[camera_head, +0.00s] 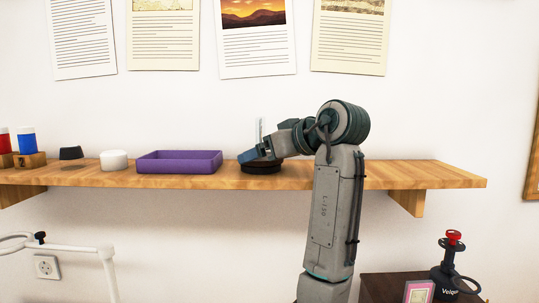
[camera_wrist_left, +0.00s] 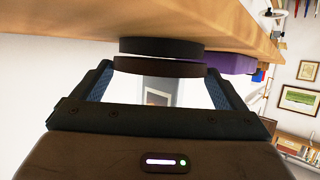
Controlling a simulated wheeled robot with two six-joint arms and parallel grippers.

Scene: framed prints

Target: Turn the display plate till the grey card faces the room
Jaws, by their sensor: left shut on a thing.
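The display plate is a dark round turntable (camera_head: 262,169) on the wooden shelf, with a thin pale upright piece (camera_head: 259,128) showing above it, nearly edge-on in the head view. In the left wrist view, which is upside down, its upper disc (camera_wrist_left: 160,67) and black base (camera_wrist_left: 160,45) show. My left gripper (camera_head: 256,156) is shut on the upper disc, with one finger on each side of it. Between the fingers in the wrist view a greyish panel with a dark picture (camera_wrist_left: 158,98) shows. I cannot tell if it is the grey card. My right gripper is not in view.
A purple tray (camera_head: 179,161), a white round piece (camera_head: 114,160), a dark piece (camera_head: 71,153) and a blue bottle (camera_head: 27,142) stand left on the shelf (camera_head: 420,174). The shelf's right part is clear. Several prints (camera_head: 252,40) hang above.

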